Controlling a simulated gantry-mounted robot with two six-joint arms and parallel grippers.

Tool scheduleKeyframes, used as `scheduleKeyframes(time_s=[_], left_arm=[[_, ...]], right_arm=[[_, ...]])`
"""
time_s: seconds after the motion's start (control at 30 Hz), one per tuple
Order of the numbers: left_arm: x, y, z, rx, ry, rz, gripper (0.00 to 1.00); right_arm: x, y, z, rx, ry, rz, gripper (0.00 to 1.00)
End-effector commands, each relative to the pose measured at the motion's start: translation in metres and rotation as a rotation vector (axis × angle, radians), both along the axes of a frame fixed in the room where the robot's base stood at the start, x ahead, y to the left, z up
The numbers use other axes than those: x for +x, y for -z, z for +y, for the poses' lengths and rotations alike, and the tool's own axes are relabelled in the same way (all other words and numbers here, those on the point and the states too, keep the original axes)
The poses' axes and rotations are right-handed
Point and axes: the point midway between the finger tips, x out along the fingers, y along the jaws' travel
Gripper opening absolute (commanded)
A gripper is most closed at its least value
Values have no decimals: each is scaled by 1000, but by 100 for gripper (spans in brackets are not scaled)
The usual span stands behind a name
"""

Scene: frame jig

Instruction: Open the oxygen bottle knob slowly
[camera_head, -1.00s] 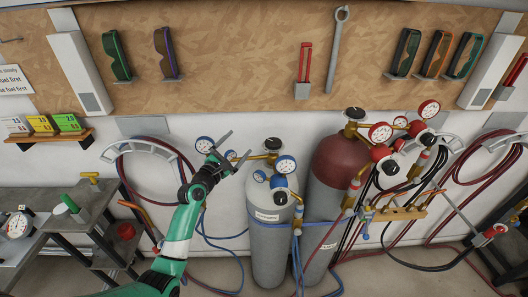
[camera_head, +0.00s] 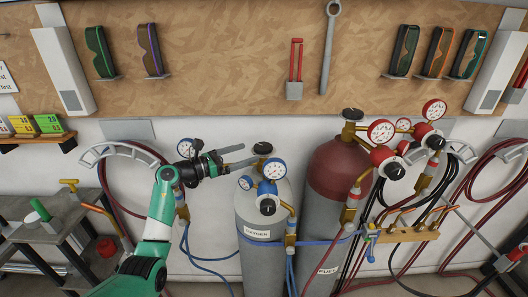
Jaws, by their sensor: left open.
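The grey oxygen bottle (camera_head: 258,222), labelled OXYGEN, stands upright against the wall. Its dark knob (camera_head: 263,148) sits on top of the valve, beside blue-rimmed gauges (camera_head: 274,169). My left gripper (camera_head: 249,154) reaches in from the left at the height of the knob. Its jaws are open and point right, with the fingertips just left of the knob. I cannot tell whether a fingertip touches it. The gripper holds nothing visible. My right gripper is not in view.
A red-topped fuel bottle (camera_head: 337,185) with red gauges (camera_head: 382,131) stands close on the right. A blue strap (camera_head: 318,241) crosses both bottles. A grey workbench (camera_head: 35,235) stands at lower left.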

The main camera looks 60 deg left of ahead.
Motion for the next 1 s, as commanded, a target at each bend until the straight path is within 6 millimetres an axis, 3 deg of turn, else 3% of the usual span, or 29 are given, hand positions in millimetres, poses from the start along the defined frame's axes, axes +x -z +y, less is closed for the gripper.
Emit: scheduleKeyframes(time_s=[0.17,0.5,0.83,1.0], left_arm=[[14,0,0,-3,3,-3,100],[68,0,3,-6,2,-5,100],[75,-2,3,-6,1,-6,100],[75,-2,3,-7,1,-6,71]], right_arm=[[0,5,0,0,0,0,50],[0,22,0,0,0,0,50],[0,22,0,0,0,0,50],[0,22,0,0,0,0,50]])
